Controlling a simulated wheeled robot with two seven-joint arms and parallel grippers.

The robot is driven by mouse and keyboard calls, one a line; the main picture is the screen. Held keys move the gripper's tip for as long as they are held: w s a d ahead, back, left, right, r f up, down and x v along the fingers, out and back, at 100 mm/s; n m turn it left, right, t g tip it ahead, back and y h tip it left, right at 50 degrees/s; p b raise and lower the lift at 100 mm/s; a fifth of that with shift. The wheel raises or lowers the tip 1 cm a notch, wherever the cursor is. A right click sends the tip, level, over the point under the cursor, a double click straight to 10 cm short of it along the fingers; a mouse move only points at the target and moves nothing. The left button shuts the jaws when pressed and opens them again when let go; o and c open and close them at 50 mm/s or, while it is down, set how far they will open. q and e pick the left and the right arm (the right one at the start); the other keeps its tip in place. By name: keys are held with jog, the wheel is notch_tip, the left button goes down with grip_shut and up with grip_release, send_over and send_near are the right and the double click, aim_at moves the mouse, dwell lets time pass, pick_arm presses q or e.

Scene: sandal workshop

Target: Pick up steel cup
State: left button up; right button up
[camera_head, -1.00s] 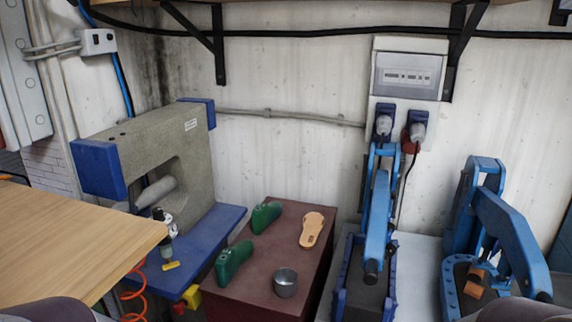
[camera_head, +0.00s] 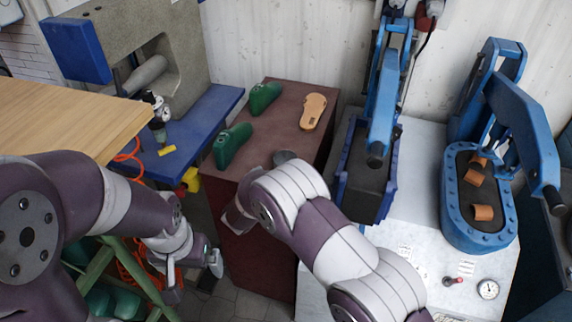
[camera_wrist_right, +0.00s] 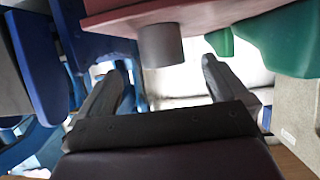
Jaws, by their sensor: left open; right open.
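The steel cup (camera_head: 284,157) stands on the dark red cabinet (camera_head: 290,108), near its front edge. In the head view my right arm hides most of it, leaving the top visible. In the right wrist view the cup (camera_wrist_right: 161,45) appears upside down as a grey cylinder, ahead of and between the fingers of my right gripper (camera_wrist_right: 165,64). That gripper is open and empty, apart from the cup. My left gripper (camera_head: 195,279) is open and empty, low in front of the blue bench, left of the cabinet.
Two green shoe lasts (camera_head: 233,145) and a tan sole (camera_head: 313,112) share the cabinet top. A wooden table (camera_head: 75,115) is at left. A blue press (camera_head: 376,130) stands right of the cabinet, another (camera_head: 500,150) farther right. A green frame (camera_head: 130,285) is below my left arm.

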jog(key=x, duration=0.5)
jog(key=p+x, duration=0.1)
jog(key=x, duration=0.3)
jog(key=shift+w+d+r, duration=0.1)
jog(key=shift+w+d, duration=0.05)
jog(key=shift+w, duration=0.3)
jog(key=shift+s, duration=0.1)
jog(key=c, duration=1)
jog(key=shift+r, duration=0.15)
